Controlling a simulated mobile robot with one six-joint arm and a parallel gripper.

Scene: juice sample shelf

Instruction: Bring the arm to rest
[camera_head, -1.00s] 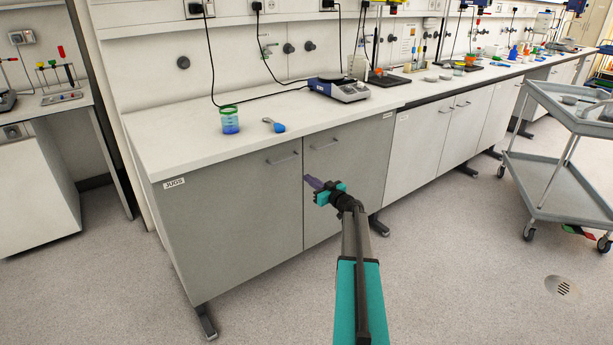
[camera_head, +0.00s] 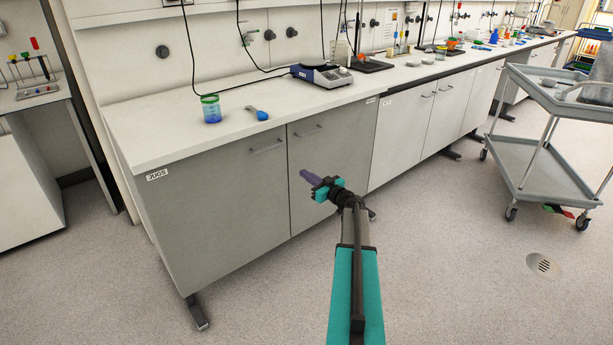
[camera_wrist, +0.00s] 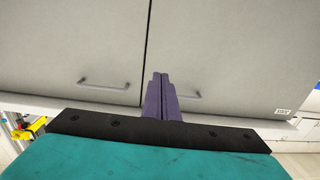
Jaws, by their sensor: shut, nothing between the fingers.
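My gripper (camera_head: 309,177) is at the end of my extended arm, in front of the cabinet doors and below the bench top in the head view. Its purple fingers are together with nothing between them. In the wrist view the closed fingers (camera_wrist: 161,92) point at the grey cabinet doors, near the gap between them. I cannot tell the exact distance from the fingers to the doors.
The grey cabinet (camera_head: 215,205) marked JUGS carries a white bench top (camera_head: 165,135). On it are a jar with blue contents (camera_head: 211,109), a blue spoon-like tool (camera_head: 257,113) and a hotplate (camera_head: 321,74). A grey trolley (camera_head: 545,155) stands right. Open floor (camera_head: 450,260) lies between.

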